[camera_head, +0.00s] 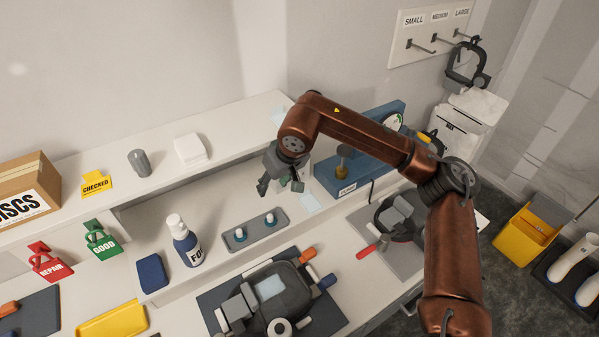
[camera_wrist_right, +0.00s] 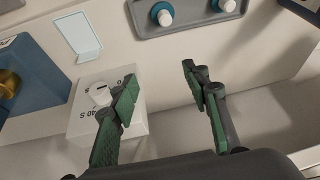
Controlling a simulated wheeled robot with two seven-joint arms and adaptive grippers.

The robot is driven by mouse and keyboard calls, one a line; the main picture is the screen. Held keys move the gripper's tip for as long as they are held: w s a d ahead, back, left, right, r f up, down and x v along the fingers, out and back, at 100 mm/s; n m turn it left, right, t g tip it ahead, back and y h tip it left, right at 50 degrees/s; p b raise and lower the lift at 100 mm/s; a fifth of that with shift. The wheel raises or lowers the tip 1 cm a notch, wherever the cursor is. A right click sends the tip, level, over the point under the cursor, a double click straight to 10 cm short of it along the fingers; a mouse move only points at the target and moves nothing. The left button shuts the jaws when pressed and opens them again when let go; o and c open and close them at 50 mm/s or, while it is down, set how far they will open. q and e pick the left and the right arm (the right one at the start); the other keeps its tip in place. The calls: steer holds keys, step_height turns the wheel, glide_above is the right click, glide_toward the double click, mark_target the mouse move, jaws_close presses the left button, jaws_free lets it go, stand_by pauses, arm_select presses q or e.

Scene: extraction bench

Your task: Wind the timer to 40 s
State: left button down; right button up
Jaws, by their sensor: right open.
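The timer (camera_wrist_right: 138,132) is a white box with a pale round knob (camera_wrist_right: 101,95) on its face, with a 0 and 40 S printed around it. It shows in the right wrist view at the left, partly covered by one finger. In the head view my right arm and gripper hide most or all of it. My right gripper (camera_head: 280,187) is open, its green-padded fingers pointing down over the bench; they also show in the wrist view (camera_wrist_right: 160,84). One finger overlaps the timer beside the knob; I cannot tell whether it touches. My left gripper is not in view.
A blue box (camera_head: 325,181) with a gauge stands right of the gripper. A grey tray (camera_head: 237,244) with two white-capped pieces lies in front. A harness-like device (camera_head: 277,297) lies on a dark mat. The raised shelf (camera_head: 225,135) runs behind.

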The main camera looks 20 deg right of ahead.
steer(key=s+a+m+y+p, duration=0.1)
steer(key=s+a+m+y, duration=0.25)
steer(key=a+y, duration=0.4)
steer(key=s+a+m+y+p, duration=0.1)
steer(key=s+a+m+y, duration=0.3)
steer(key=a, duration=0.6)
steer(key=w+d+r+m+t+p, duration=0.25)
steer(key=w+d+m+t, duration=0.25)
steer(key=d+m+t, duration=0.85)
steer(key=d+f+m+h, duration=0.3)
steer(key=d+m, duration=0.2)
steer(key=d+f+m+h, duration=0.2)
steer(key=d+m+h, duration=0.2)
steer(key=d+m, duration=0.1)
steer(key=d+f+m+h, duration=0.3)
steer(key=d+m, duration=0.1)
steer(key=m, duration=0.2)
steer(key=shift+s+d+f+m+p, duration=0.3)
steer(key=shift+d+f+m+p, duration=0.05)
steer(key=shift+d+m+p, duration=0.05)
steer(key=shift+w+d+f+h, duration=0.15)
steer(key=shift+w+h, duration=0.05)
steer(key=shift+h, duration=0.05)
steer(key=w, duration=0.5)
steer(key=w+a, duration=0.1)
steer(key=w, duration=0.1)
steer(key=shift+w, duration=0.15)
steer(key=shift+c, duration=0.4)
steer(key=c, duration=1.1)
